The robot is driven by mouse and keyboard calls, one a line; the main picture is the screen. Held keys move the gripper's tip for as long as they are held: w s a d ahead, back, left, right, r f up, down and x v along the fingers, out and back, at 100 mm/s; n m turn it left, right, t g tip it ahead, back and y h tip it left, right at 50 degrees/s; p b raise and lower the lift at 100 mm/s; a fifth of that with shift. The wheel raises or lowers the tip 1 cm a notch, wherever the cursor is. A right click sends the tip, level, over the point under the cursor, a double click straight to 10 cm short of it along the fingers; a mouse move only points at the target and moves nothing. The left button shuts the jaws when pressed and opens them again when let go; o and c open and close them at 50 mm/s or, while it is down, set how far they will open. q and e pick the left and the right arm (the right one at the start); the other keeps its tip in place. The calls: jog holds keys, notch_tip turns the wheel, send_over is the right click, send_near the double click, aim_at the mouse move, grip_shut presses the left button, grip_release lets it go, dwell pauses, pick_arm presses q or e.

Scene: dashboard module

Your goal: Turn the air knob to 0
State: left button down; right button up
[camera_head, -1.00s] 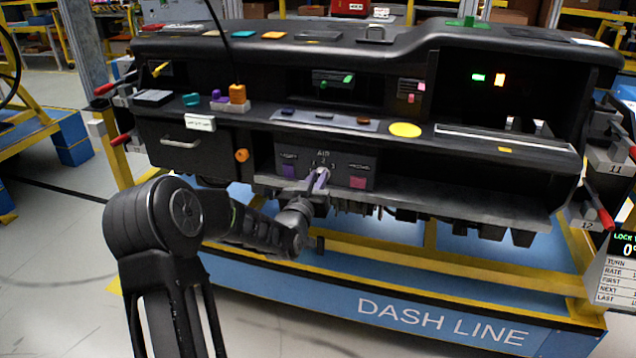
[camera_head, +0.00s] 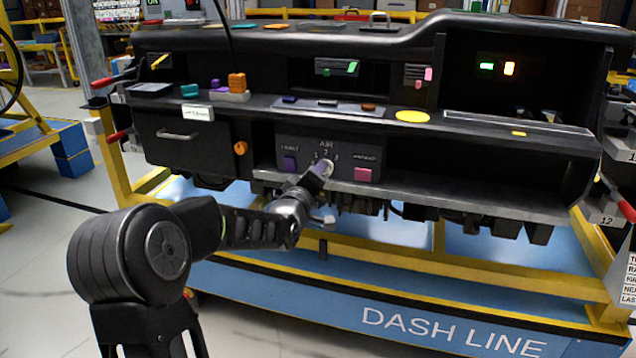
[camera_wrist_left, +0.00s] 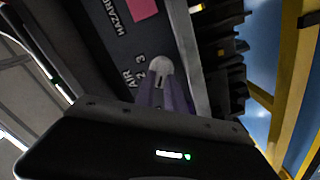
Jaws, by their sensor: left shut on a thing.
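The AIR knob is a small pale grey round dial with a dark slot, clear in the left wrist view (camera_wrist_left: 160,69). It sits low on the black centre panel (camera_head: 346,146), under the label AIR, with digits around it; 2 and 3 are readable in the wrist view. My left gripper (camera_head: 322,169) comes in from the lower left. Its purple-grey fingers (camera_wrist_left: 163,88) are shut on the knob, their tips at its near side. The fingers partly hide the dial and the digits beside it, so I cannot read its setting. My right gripper is not in view.
A purple button (camera_head: 289,163) is left of the knob and a pink HAZARD button (camera_head: 363,174) right of it. A grey ledge (camera_head: 420,193) runs below the panel. An orange knob (camera_head: 240,149) is farther left. Yellow frame rails (camera_head: 400,262) stand below.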

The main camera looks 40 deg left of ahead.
pick_arm(q)
jog(key=shift+a+f+n+b, duration=0.1)
jog(key=shift+f+n+b, duration=0.1)
jog(key=shift+n+b, duration=1.35)
jog(key=shift+f+n+b, duration=0.15)
jog(key=shift+n+b, duration=1.1)
jog(key=shift+n, duration=0.6)
jog(key=c, duration=1.4)
grip_release()
jog(key=shift+s, duration=0.1)
jog(key=v, duration=0.7)
jog(key=shift+s+p, duration=0.3)
jog(key=shift+s, duration=0.05)
